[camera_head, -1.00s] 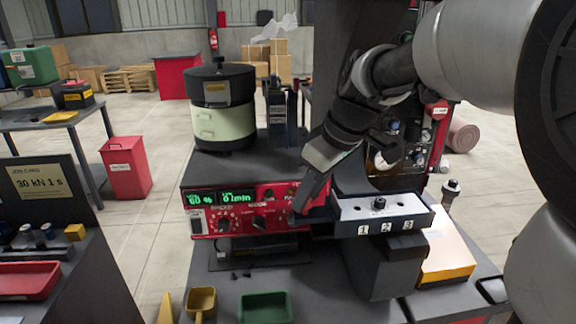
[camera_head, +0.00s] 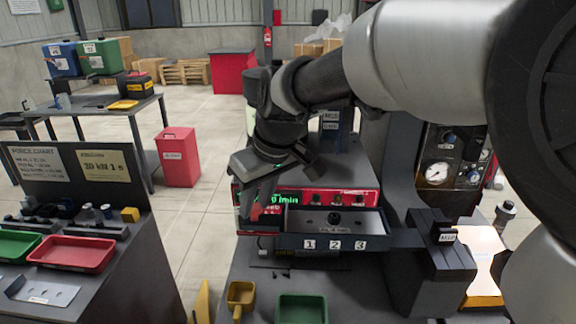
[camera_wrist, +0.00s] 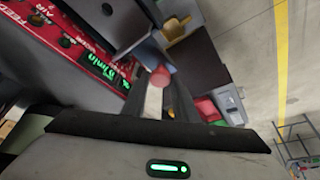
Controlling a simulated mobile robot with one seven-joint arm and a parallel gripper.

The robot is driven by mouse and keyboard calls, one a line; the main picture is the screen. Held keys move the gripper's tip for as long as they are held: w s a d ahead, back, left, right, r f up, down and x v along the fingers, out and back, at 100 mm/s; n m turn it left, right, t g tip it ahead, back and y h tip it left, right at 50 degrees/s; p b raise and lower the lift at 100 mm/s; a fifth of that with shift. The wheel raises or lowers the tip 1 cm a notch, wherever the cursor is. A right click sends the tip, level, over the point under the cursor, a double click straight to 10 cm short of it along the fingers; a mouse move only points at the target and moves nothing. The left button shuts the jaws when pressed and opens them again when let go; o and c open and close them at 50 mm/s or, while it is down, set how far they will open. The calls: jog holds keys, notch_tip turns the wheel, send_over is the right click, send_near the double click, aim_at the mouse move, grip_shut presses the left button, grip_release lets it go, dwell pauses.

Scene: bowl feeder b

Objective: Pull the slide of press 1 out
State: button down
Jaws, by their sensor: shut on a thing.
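The slide (camera_head: 288,243) is a dark tray holding a pale plate marked 1, 2, 3. It extends left out of the dark press (camera_head: 398,170), and a dark rail (camera_head: 405,238) still links it to the press side. My gripper (camera_head: 250,212) is at the slide's left end, with its fingers pointing down. In the wrist view my gripper (camera_wrist: 165,95) is shut on a red-tipped handle (camera_wrist: 162,74) at that end. In the head view my fingers hide the handle. I cannot read a press number.
A red control box (camera_head: 345,199) with a green display stands just behind the slide. A yellow scoop (camera_head: 240,296) and green tray (camera_head: 301,309) lie below it in front. A side bench with a red tray (camera_head: 73,254) is at left. A gauge panel (camera_head: 450,160) is at right.

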jog(key=shift+a, duration=0.25)
jog(key=c, duration=1.4)
grip_release()
jog(key=shift+a, duration=0.15)
jog(key=shift+c, duration=0.2)
jog(key=shift+d+r, duration=0.2)
jog(key=p+v, duration=0.2)
jog(key=v, duration=1.5)
jog(key=shift+s, duration=0.1)
jog(key=s+d+f+m+t+h+p, duration=0.1)
jog(key=s+d+f+m+p, duration=0.2)
jog(key=s+d, duration=0.3)
jog(key=s+d+f+m+t+h+p, duration=0.1)
jog(key=s+d+m, duration=0.5)
jog(key=d, duration=0.7)
notch_tip(320, 180, down, 2)
jog(key=s+h+p, duration=0.1)
jog(key=p, duration=0.2)
